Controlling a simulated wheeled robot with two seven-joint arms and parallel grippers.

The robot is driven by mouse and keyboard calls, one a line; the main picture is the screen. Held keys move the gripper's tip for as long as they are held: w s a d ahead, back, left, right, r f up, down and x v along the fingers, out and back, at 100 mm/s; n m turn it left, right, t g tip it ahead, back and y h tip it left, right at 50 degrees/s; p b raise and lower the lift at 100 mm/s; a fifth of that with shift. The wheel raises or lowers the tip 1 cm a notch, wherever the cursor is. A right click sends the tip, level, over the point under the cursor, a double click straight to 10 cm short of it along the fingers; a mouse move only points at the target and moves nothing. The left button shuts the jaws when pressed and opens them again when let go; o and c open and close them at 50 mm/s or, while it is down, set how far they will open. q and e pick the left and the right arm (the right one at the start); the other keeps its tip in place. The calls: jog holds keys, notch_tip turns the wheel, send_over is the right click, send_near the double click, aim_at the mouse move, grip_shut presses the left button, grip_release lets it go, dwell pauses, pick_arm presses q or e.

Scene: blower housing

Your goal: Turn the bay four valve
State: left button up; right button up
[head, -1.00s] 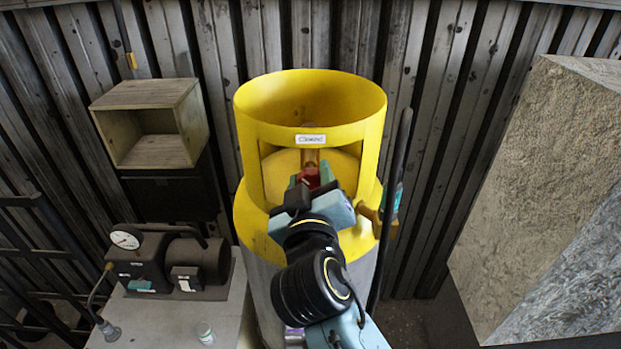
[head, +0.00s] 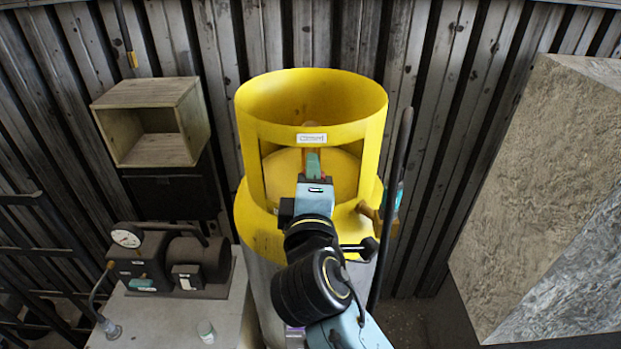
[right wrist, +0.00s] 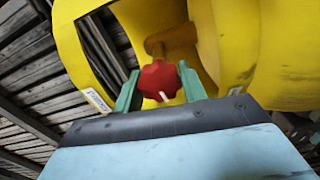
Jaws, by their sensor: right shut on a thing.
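The valve is a red lobed knob (right wrist: 158,80) with a white mark on its rim, in front of a brass stem, in the right wrist view. It sits inside the opening of a yellow collar (head: 250,150), which bears a small white label (head: 311,138). My right gripper (head: 313,165) reaches into the opening. Its two green fingers stand on either side of the knob in the right wrist view (right wrist: 158,85), shut on it. In the head view the fingers line up edge-on and hide most of the knob. My left gripper is not in view.
A brass fitting (head: 372,212) and a dark upright rod (head: 391,205) stand close right of the collar. A pump with a gauge (head: 180,262) sits on a bench at lower left. A wooden box (head: 155,150) is at left; a large rough block (head: 540,180) is at right.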

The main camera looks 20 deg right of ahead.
jog(key=shift+n, duration=1.1)
jog(key=o, duration=1)
jog(key=shift+c, duration=0.2)
jog(key=shift+s, duration=0.1)
